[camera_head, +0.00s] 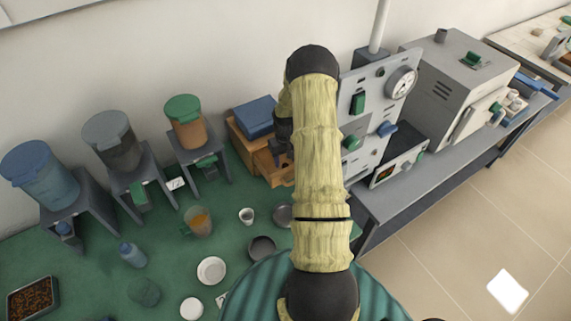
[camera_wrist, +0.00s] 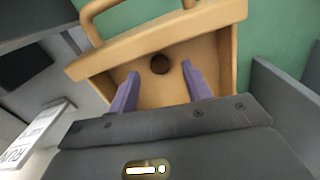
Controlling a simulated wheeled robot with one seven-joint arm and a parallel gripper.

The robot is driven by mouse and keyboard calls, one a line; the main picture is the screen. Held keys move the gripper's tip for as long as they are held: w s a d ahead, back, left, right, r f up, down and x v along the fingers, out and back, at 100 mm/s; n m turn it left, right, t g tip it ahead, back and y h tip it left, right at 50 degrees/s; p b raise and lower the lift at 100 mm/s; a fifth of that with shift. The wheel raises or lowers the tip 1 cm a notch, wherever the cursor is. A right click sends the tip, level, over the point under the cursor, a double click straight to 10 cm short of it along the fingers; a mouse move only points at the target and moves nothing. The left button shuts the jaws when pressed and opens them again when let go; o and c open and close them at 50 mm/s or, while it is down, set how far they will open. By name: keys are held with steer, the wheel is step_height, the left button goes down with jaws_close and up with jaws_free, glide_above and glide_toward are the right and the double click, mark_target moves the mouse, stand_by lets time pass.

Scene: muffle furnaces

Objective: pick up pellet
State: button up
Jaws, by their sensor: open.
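A dark brown round pellet (camera_wrist: 160,64) lies on the floor of an open wooden drawer (camera_wrist: 225,38) in the wrist view. The drawer has a loop handle at its front. My gripper (camera_wrist: 160,71) is open, with its two purple fingers on either side of the pellet and apart from it. I cannot tell how high the fingertips are above the drawer floor. In the head view the wooden drawer unit (camera_head: 241,142) stands against the wall, partly behind my arm. The pellet and fingertips are hidden there.
A blue box (camera_head: 253,115) sits on the drawer unit. Hoppers on stands (camera_head: 111,140) are to its left, and a grey panel with a gauge (camera_head: 401,82) is close on its right. Cups and dishes (camera_head: 211,270) lie on the green bench in front.

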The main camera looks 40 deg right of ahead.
steer(key=shift+f, duration=1.1)
steer(key=c, duration=1.1)
